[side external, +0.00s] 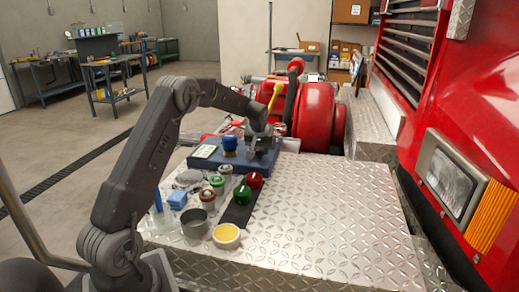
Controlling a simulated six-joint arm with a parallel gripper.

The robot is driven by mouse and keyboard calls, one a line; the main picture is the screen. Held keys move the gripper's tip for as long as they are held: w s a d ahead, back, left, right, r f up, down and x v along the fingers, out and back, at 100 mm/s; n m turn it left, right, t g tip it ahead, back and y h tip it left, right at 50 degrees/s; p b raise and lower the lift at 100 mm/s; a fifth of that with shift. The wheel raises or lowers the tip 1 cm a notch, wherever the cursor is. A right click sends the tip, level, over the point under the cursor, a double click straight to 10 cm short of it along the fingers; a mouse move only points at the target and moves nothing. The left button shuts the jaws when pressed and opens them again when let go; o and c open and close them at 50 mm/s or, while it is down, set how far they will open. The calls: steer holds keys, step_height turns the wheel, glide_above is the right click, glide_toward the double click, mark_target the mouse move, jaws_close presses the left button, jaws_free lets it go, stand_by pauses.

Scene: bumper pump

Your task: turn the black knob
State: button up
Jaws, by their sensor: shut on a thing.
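A dark blue panel box (222,160) lies at the back of the diamond-plate deck. My gripper (262,140) reaches down over the right part of the box from the left. Its jaws are shut on a small dark thing at the box top, which looks like the black knob. The fingers cover most of it, so its pointing direction cannot be told. A blue knob (229,145) stands on the box to the left of my gripper, apart from it.
The deck's right side (340,215) is clear.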

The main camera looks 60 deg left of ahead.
steer(key=n+g, duration=0.1)
steer(key=n, duration=0.4)
steer(key=shift+g+y, duration=0.3)
steer(key=shift+g, duration=0.1)
stand_by(0.3)
steer(key=o, duration=0.9)
steer(key=v, duration=1.4)
steer(key=shift+w, duration=0.2)
